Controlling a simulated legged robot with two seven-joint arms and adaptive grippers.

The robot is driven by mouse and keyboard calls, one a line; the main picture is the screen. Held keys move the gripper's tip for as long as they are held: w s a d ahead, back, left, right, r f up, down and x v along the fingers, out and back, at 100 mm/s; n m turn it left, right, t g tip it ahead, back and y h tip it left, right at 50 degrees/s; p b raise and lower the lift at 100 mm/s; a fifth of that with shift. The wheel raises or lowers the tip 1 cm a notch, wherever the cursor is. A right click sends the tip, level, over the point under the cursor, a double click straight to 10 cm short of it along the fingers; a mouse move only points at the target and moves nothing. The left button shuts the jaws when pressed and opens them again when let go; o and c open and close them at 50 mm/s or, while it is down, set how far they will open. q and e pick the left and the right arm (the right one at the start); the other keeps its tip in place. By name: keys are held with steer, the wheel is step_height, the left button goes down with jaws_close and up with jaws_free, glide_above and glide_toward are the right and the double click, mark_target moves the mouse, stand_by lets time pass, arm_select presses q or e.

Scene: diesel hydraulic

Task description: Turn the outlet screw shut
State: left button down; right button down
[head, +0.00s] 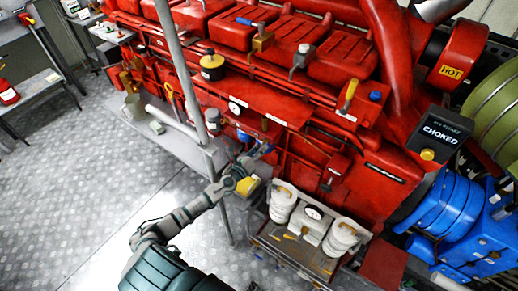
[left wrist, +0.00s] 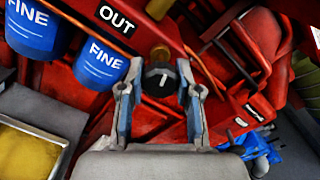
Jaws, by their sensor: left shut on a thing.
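The outlet screw, a black round knob with a white mark (left wrist: 158,78), sits on a short brass-coloured stem in the middle of the left wrist view. A black "OUT" label (left wrist: 116,20) is on the red engine up and left of it. My left gripper (left wrist: 160,92) has one finger on each side of the knob and is shut on it. In the head view my left gripper (head: 262,152) reaches to the low front side of the red engine (head: 290,110); the knob is too small or hidden to make out there. My right gripper is not in view.
Two blue filters marked "FINE" (left wrist: 103,66) hang left of the knob. A tray with yellow liquid (left wrist: 28,148) is lower left. A grey post (head: 183,70) rises at the left.

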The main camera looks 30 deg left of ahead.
arm_select(q)
steer(key=shift+s+f+m, duration=0.1)
steer(key=shift+f+m, duration=0.2)
steer(key=shift+m, duration=0.8)
steer(key=shift+s+f+m, duration=0.1)
steer(key=shift+f+m, duration=0.15)
steer(key=shift+m, duration=0.85)
steer(key=c, duration=1)
jaws_free()
steer(key=shift+o, duration=1.1)
steer(key=shift+w, duration=0.15)
steer(key=shift+w+a+r, duration=0.1)
steer(key=shift+r, duration=0.05)
steer(key=s+a, duration=0.1)
steer(key=s, duration=1.1)
